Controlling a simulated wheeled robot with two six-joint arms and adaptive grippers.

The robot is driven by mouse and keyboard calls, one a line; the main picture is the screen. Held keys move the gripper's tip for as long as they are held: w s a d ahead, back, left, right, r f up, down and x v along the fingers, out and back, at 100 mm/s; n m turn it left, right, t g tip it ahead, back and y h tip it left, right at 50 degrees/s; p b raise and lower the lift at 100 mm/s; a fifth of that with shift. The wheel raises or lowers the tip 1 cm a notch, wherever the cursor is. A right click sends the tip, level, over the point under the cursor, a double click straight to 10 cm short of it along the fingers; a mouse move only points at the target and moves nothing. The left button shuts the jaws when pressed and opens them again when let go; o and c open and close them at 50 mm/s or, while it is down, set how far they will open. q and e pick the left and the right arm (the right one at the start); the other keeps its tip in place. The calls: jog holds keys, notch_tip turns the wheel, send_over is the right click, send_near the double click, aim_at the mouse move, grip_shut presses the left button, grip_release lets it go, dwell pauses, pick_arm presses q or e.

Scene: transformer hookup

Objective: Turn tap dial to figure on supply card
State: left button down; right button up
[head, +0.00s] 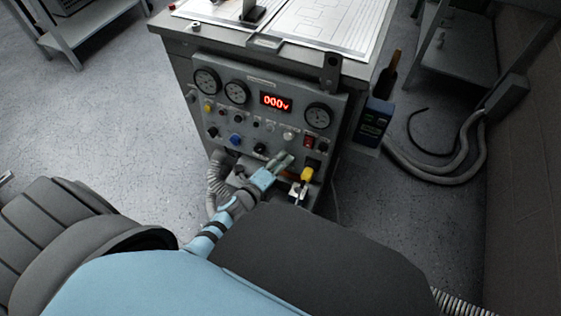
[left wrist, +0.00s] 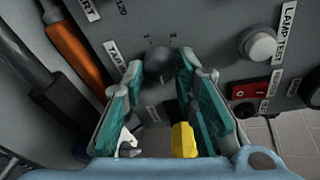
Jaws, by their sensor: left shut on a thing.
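The tap dial (left wrist: 158,62) is a dark round knob on the grey panel, under small scale marks and beside a partly covered "TAP" label (left wrist: 116,56). My left gripper (left wrist: 160,70) has its teal-padded fingers on either side of the dial and is shut on it. In the head view, my left gripper (head: 289,158) reaches the lower part of the panel (head: 215,110), and its fingers hide the dial there. The red display (head: 276,102) reads 000v. I cannot make out a supply card. My right gripper is not in view.
A white lamp test button (left wrist: 262,46) and a red switch (left wrist: 249,91) sit right of the dial. A yellow piece (left wrist: 184,140) lies below it. An orange cable (left wrist: 78,52) runs at left. A blue box (head: 372,122) and grey hoses (head: 440,172) stand right of the cabinet.

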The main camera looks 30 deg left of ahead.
pick_arm(q)
jog(key=shift+m, duration=0.5)
jog(key=c, duration=1.3)
grip_release()
jog(key=v, duration=1.2)
jog(key=shift+d+r, duration=0.1)
jog(key=shift+r, duration=0.1)
